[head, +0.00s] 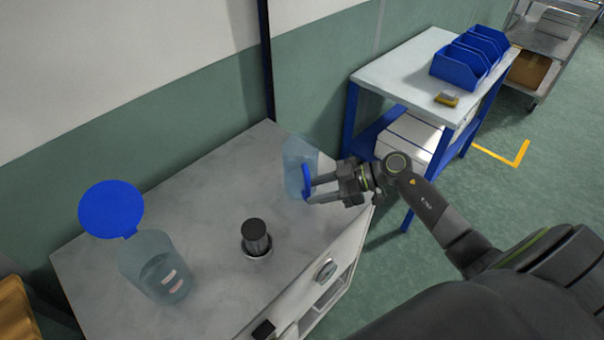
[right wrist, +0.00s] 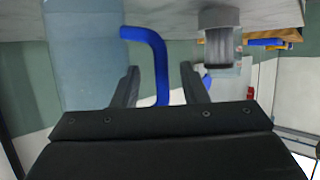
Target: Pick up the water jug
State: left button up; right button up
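The water jug (head: 298,160) is clear and bluish with a blue handle (head: 306,182). It stands upright at the right back corner of the grey worktop. My right gripper (head: 316,189) is at the handle side of the jug, with its fingers spread. In the right wrist view, the blue handle (right wrist: 160,60) lies between the two open fingers with gaps on both sides, and the clear jug body (right wrist: 82,60) is at the left. My left gripper is out of view.
A clear container (head: 150,255) with an open blue lid (head: 111,209) stands at the left of the worktop (head: 210,190). A dark cylinder (head: 255,235) stands in the middle. A white table (head: 400,75) with blue bins (head: 460,65) is beyond to the right.

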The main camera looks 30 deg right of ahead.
jog(key=x, duration=0.1)
jog(key=p+x, duration=0.1)
jog(key=x, duration=0.1)
jog(key=shift+w+a+r, duration=0.15)
jog(key=shift+a+r, duration=0.1)
jog(key=shift+a, duration=0.15)
jog(key=shift+w+a+f, duration=0.2)
jog(key=shift+a+f, duration=0.1)
jog(key=shift+a, duration=0.05)
grip_shut()
jog(key=shift+r, duration=0.1)
